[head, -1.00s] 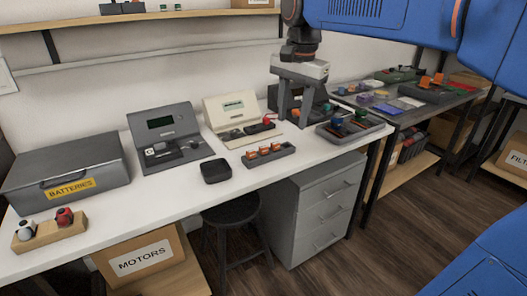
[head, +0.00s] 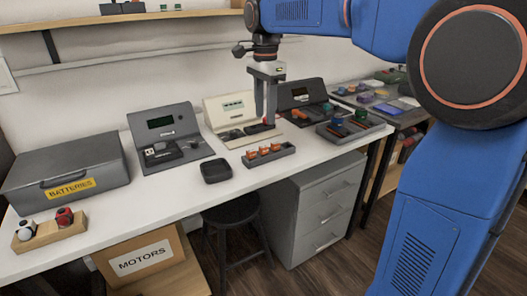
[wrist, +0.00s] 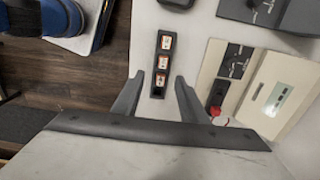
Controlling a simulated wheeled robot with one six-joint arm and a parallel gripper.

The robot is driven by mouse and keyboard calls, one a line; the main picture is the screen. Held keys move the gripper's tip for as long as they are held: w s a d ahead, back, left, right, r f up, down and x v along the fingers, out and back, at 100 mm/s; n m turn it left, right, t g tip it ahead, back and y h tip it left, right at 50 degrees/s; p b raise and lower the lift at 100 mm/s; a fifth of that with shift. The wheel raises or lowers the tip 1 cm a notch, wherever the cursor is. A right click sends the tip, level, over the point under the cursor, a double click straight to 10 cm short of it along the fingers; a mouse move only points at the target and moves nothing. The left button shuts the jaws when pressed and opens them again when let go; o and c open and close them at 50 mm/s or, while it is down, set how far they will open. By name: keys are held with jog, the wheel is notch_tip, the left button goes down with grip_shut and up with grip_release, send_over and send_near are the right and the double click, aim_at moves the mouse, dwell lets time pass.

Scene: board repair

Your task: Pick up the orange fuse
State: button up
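The wrist view shows the fuses from above, with a dark empty-looking slot at the tray's near end. My gripper (head: 266,121) hangs above the bench, behind the tray in the head view. In the wrist view my gripper (wrist: 159,77) is open, its two fingers on either side of the tray's near end, apart from it. Nothing is between the fingers. Its exact height is unclear.
A cream device (head: 228,111) with a small display stands behind the tray, and a grey device (head: 167,125) left of it. A black shallow dish (head: 216,170) lies left of the tray. A dark tray with coloured knobs (head: 354,127) lies to the right.

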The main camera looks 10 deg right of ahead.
send_over(263, 147)
jog(key=f, duration=0.5)
jog(key=shift+s+d+f, duration=0.25)
jog(key=shift+f, duration=0.1)
jog(key=shift+w+a+f, duration=0.1)
jog(key=shift+w+f, duration=0.1)
jog(key=shift+f, duration=1.15)
jog(key=shift+w+f, duration=0.15)
jog(key=shift+f, duration=1.2)
grip_shut()
